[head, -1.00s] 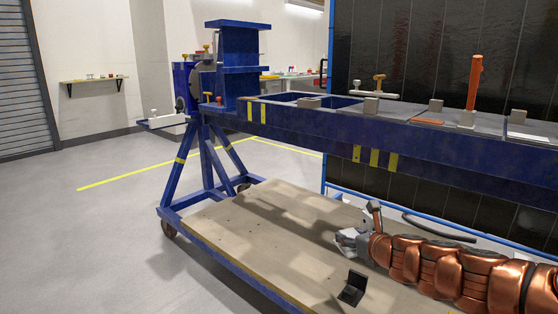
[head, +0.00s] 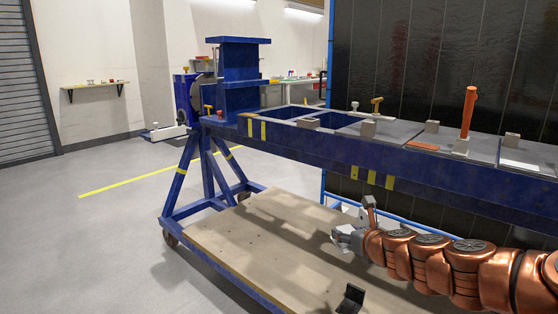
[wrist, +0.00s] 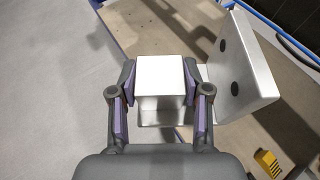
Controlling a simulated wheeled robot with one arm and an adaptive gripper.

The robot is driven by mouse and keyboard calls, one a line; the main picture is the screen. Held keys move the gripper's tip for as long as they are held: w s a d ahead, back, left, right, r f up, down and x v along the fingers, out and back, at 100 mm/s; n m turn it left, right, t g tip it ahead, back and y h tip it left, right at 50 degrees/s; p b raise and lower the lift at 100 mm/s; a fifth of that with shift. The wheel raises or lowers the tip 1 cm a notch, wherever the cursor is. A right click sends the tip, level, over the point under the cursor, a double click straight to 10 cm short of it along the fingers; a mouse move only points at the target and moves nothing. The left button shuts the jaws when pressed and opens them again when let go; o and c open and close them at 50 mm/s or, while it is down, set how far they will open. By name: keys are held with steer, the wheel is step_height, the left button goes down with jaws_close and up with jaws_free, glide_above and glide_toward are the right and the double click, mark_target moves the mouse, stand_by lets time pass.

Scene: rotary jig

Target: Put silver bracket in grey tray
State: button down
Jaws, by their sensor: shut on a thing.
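The silver bracket (wrist: 245,68) fills the upper middle of the wrist view. It has a bright block-like part between my fingers and a plate with two dark holes angled out to the right. My gripper (wrist: 160,88) is shut on the block part, with a finger on each side. In the head view my gripper (head: 348,237) is held out over the wooden deck, below the level of the blue beam's top. Grey panels (head: 383,130) lie along the beam's top; I cannot tell which, if any, is the grey tray.
The blue beam (head: 310,143) crosses above and behind my gripper. An orange upright (head: 468,112), small blocks and knobs stand on it. A black angle piece (head: 350,299) stands on the wooden deck (head: 255,245). Grey floor (head: 90,240) lies free at left.

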mark_target(348, 230)
step_height(348, 230, up, 25)
steer(key=p, duration=2.3)
